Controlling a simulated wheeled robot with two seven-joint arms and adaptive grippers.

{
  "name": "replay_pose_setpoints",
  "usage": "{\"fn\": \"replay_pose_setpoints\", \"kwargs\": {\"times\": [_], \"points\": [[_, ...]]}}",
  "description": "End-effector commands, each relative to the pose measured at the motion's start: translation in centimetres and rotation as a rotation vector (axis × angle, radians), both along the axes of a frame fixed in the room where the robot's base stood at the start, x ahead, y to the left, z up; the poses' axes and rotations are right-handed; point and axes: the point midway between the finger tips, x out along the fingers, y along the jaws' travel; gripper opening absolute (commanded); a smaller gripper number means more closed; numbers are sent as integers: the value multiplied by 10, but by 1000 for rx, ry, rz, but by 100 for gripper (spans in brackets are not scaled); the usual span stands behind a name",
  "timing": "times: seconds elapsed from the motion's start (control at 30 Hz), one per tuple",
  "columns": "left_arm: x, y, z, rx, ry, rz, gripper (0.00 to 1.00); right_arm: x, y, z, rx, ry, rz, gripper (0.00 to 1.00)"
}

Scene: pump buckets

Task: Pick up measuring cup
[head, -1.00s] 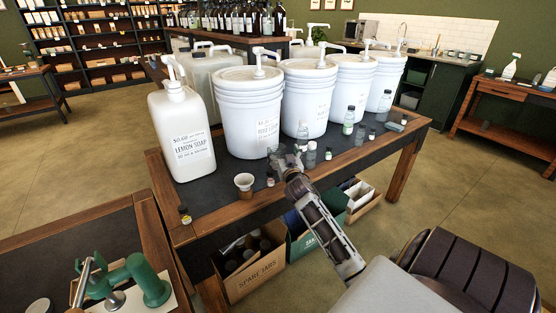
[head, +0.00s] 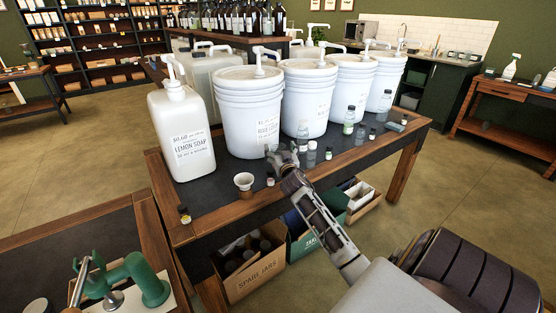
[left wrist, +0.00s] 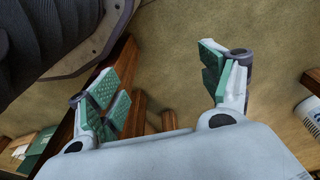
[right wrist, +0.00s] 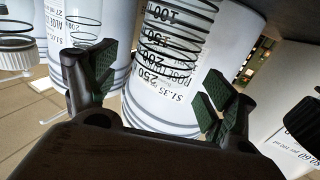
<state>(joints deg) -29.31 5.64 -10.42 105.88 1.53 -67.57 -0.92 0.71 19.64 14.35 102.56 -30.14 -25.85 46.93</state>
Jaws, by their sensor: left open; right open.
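The measuring cup (right wrist: 168,42) shows in the right wrist view as a clear vessel with dark rings and volume numbers, in front of a white bucket (right wrist: 190,85). It appears between and beyond the fingertips of my right gripper (right wrist: 160,82), which is open and empty. In the head view the right gripper (head: 282,152) is low over the table, near the foot of the front white bucket (head: 250,115); the clear cup is hard to make out there. My left gripper (left wrist: 165,78) is open and empty over the floor in the left wrist view.
A lemon soap jug (head: 183,140) stands left of the buckets. A white funnel-like piece on an amber jar (head: 243,183) and small bottles (head: 328,153) stand along the table (head: 215,197) front. Boxes sit below, including a spare jars box (head: 255,278).

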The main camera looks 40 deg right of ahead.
Motion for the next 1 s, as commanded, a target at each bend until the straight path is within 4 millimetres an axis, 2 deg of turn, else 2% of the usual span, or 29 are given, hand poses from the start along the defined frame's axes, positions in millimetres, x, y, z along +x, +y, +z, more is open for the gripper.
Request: {"fn": "replay_pose_setpoints", "kwargs": {"times": [0.1,0.33,0.9,1.0], "points": [[2,-6,15,-11,-5,1,79,11,-4,-4,-2,0,-1,84],[2,-6,22,-10,-1,-1,79,25,-12,-4,-2,1,0,84],[3,-5,24,-9,-2,-3,79,27,-13,-4,-1,0,0,84],[3,-5,24,-9,-2,-3,79,27,-13,-4,-1,0,0,73]]}}
